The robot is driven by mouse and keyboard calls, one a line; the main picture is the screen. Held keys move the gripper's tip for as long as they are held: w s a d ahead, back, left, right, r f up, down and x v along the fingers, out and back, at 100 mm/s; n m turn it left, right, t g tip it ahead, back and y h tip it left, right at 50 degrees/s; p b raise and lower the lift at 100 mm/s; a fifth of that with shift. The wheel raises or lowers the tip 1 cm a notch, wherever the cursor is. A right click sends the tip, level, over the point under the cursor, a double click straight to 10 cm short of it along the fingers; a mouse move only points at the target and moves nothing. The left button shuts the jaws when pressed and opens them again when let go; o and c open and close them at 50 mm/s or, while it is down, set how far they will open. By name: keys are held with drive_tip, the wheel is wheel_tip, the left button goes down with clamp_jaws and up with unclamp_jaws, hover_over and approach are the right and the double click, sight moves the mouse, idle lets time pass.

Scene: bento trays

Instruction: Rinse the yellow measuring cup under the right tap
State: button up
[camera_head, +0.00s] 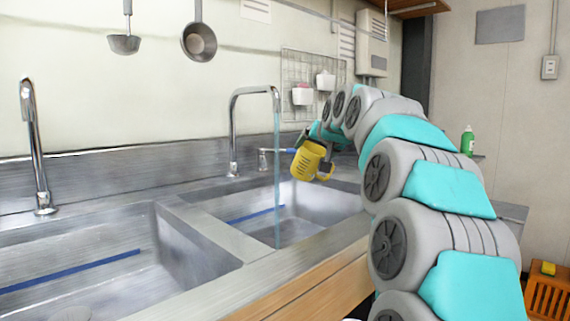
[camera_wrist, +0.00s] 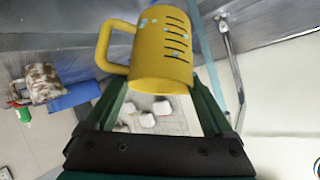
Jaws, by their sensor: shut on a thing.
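The yellow measuring cup (camera_head: 306,161) is held over the right sink basin, tilted, with its handle to the right in the head view. In the wrist view the cup (camera_wrist: 163,62) shows dark measuring lines and several pale blue droplets. My gripper (camera_head: 308,139) is shut on it; its green fingers (camera_wrist: 157,88) show either side of the cup's lower end in the wrist view. The right tap (camera_head: 234,125) is running. Its water stream (camera_head: 277,180) falls into the right basin, just left of the cup and apart from it. The cup's inside is hidden.
The left tap (camera_head: 36,150) stands over the left basin (camera_head: 180,245). A ladle (camera_head: 124,44) and a pan (camera_head: 199,42) hang above. A brown and white mug (camera_wrist: 38,82) shows in the wrist view. A green bottle (camera_head: 467,141) stands behind my arm.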

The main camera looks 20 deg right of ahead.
drive_tip(key=s+d+r+p, duration=0.1)
drive_tip(key=s+d+r, duration=0.1)
drive_tip(key=s+r, duration=0.1)
drive_tip(key=shift+s+r, duration=0.4)
drive_tip(key=shift+s, duration=0.2)
drive_tip(key=shift+s+d, duration=0.1)
idle(0.5)
